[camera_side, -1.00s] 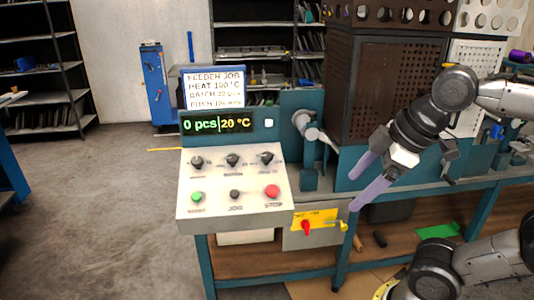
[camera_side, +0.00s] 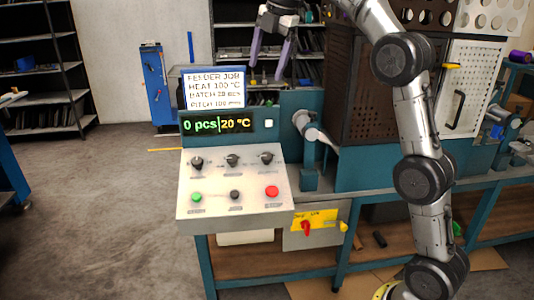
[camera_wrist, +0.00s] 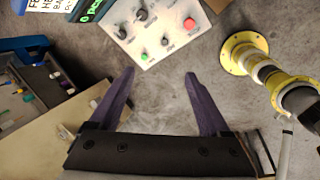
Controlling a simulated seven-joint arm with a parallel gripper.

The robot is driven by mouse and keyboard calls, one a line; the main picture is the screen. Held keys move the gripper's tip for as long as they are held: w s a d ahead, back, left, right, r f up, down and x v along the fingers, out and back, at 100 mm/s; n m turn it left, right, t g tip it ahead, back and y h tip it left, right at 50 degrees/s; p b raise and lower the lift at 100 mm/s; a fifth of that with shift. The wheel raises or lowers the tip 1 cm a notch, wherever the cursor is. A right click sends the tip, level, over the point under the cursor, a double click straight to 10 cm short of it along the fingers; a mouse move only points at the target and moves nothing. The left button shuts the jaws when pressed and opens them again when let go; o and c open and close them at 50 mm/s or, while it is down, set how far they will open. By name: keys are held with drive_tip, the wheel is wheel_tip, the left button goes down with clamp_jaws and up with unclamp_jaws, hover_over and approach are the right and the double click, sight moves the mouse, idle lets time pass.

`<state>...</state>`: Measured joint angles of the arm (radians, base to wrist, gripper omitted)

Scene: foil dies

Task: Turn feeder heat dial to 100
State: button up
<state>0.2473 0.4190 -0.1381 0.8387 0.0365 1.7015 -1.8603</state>
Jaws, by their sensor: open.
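The control panel (camera_side: 215,190) has a row of three black dials: left (camera_side: 197,162), middle (camera_side: 232,160) and right (camera_side: 267,158). Their labels are too small to read, so I cannot tell which is the heat dial. The display (camera_side: 218,124) reads 0 pcs and 20 °C. A sheet (camera_side: 213,90) above it reads heat 100 °C. My gripper (camera_side: 267,70) is open and empty, its purple fingers pointing down, well above the panel and apart from it. In the wrist view, the fingers (camera_wrist: 159,74) are spread, with the panel (camera_wrist: 135,42) beyond their tips.
Below the dials are a green button (camera_side: 197,197), a black jog button (camera_side: 235,194) and a red stop button (camera_side: 271,191). A yellow plate with a red switch (camera_side: 306,228) is under the panel. A brown perforated machine housing (camera_side: 365,95) stands right of the panel.

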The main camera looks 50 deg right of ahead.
drive_tip(key=w+d+f+g, duration=0.1)
drive_tip(key=w+d+f, duration=0.7)
drive_tip(key=d+f, duration=0.15)
drive_tip(key=g, duration=0.1)
approach(267, 156)
drive_tip(key=shift+m+y, duration=0.3)
drive_tip(key=shift+w+d+f, duration=0.1)
drive_tip(key=shift+w+f, duration=0.15)
drive_tip(key=shift+f, duration=1.2)
drive_tip(key=shift+w+d+f, duration=0.1)
drive_tip(key=shift+w+f, duration=0.15)
drive_tip(key=shift+f, duration=1.15)
drive_tip(key=shift+w+d+f, duration=0.1)
drive_tip(key=shift+w+f, duration=0.15)
drive_tip(key=shift+f, duration=1.2)
clamp_jaws()
